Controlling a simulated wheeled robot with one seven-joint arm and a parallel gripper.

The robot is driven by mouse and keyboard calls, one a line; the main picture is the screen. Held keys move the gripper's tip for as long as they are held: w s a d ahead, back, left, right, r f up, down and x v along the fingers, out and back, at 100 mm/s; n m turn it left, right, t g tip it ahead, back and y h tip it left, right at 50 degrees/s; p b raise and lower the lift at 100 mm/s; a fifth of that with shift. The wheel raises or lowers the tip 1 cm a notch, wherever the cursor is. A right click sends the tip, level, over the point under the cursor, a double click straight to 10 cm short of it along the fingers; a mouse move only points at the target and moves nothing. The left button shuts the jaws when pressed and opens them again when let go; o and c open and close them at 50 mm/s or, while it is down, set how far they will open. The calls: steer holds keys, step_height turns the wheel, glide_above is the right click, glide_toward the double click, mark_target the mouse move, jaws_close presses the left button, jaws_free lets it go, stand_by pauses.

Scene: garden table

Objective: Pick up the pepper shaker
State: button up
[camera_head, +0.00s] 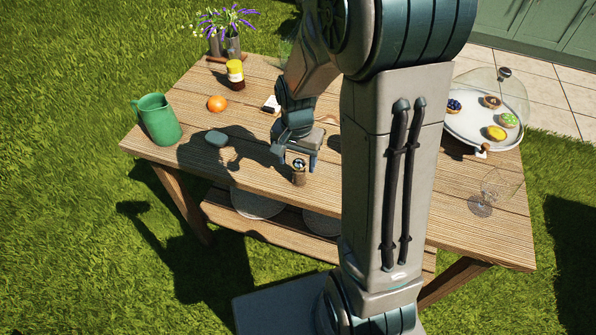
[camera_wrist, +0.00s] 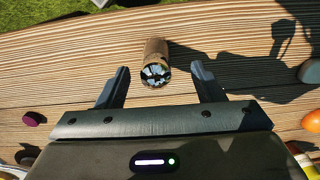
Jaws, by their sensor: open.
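The pepper shaker (camera_head: 299,177) is a small brown cylinder with a shiny metal top, near the front edge of the wooden table (camera_head: 236,178). In the wrist view the pepper shaker (camera_wrist: 155,62) sits between and slightly beyond the tips of my gripper (camera_wrist: 158,70), with a gap on each side. My gripper (camera_head: 299,160) is open and empty, just above and behind the shaker in the head view. The shaker looks upright. My arm hides the middle of the table.
A green pitcher (camera_head: 160,120), an orange (camera_head: 217,103), a grey-green item (camera_head: 216,138) and a yellow-labelled jar (camera_head: 235,74) stand to the left. A tray (camera_head: 468,128) of pastries and a glass (camera_head: 482,204) are to the right. Flowers (camera_head: 228,24) stand at the back.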

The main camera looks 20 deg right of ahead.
mark_target(299, 169)
steer(key=shift+d+f, duration=0.15)
steer(key=shift+f, duration=1)
steer(key=shift+d+f, duration=0.15)
steer(key=shift+f, duration=1)
steer(key=c, duration=1.1)
steer(key=shift+w+r, duration=0.1)
